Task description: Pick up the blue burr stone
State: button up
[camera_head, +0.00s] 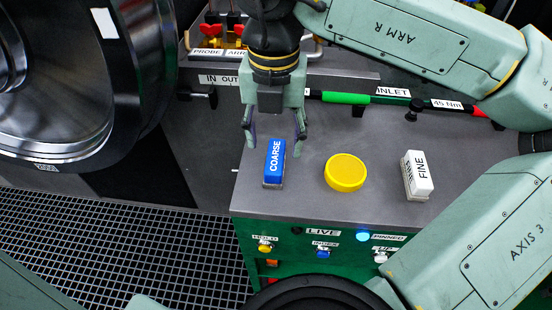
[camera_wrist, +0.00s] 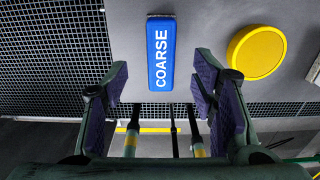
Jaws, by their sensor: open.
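The blue burr stone (camera_head: 275,161), marked COARSE, lies on the grey bench top near its left front edge. It also shows in the wrist view (camera_wrist: 161,52), upper middle, just beyond the fingertips. My gripper (camera_head: 274,134) is open and empty, pointing down above and slightly behind the stone in the head view. In the wrist view its two fingers (camera_wrist: 160,80) stand apart, one to each side of the stone's line. The fingers do not appear to touch the stone; the exact height of the gap cannot be told.
A yellow round disc (camera_head: 345,172) lies right of the blue stone, and a white stone marked FINE (camera_head: 417,175) lies further right. A torque wrench with a green grip (camera_head: 345,98) lies behind. A large dark wheel (camera_head: 75,75) stands left.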

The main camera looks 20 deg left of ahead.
aim_at(275, 156)
jog(key=shift+d+f+p, duration=0.1)
jog(key=shift+f+p, duration=0.55)
jog(key=shift+f, duration=2.15)
jog(key=shift+c, duration=0.2)
grip_shut()
